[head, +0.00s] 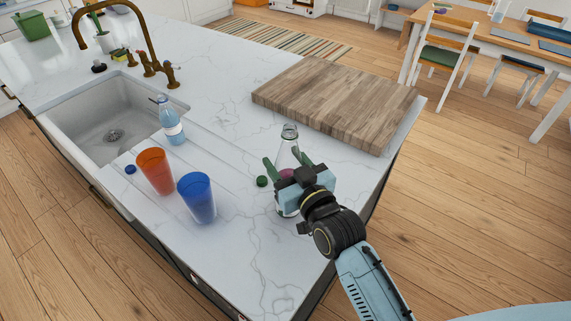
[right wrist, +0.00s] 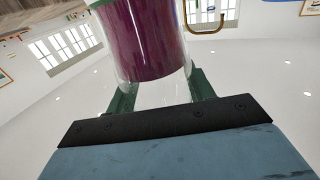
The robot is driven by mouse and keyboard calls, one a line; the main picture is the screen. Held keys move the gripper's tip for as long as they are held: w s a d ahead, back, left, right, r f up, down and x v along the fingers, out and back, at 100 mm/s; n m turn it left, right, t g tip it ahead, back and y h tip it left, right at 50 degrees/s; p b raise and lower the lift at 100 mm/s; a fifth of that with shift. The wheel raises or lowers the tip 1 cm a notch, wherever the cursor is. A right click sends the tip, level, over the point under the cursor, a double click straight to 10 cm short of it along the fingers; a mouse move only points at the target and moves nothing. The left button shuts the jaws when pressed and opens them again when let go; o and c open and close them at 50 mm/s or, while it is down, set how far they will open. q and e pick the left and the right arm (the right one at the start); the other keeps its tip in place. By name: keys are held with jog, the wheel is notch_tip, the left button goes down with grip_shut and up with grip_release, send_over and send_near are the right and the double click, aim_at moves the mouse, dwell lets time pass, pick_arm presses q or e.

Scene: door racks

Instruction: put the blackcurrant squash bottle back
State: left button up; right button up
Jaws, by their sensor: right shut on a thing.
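A clear glass bottle (head: 289,148) with an open neck and a purple band stands near the right side of the white counter. I take it for the blackcurrant squash bottle. My right gripper (head: 288,170) is shut around its body, a green finger on each side. In the right wrist view the bottle's purple part (right wrist: 145,38) fills the top middle, between the fingers (right wrist: 160,95). The bottle looks about upright; whether its base touches the counter is hard to tell behind the gripper. My left gripper is not in view.
A wooden board (head: 337,103) lies behind the bottle. A blue cup (head: 198,199), an orange cup (head: 155,172), a blue-labelled bottle (head: 171,124) and a blue cap (head: 130,169) are to the left, by the sink (head: 105,118). The counter's front middle is clear.

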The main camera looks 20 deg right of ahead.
jog(key=shift+f, duration=0.35)
jog(key=o, duration=1.6)
jog(key=shift+f, duration=0.1)
jog(key=v, duration=1.2)
jog(key=shift+b, duration=0.4)
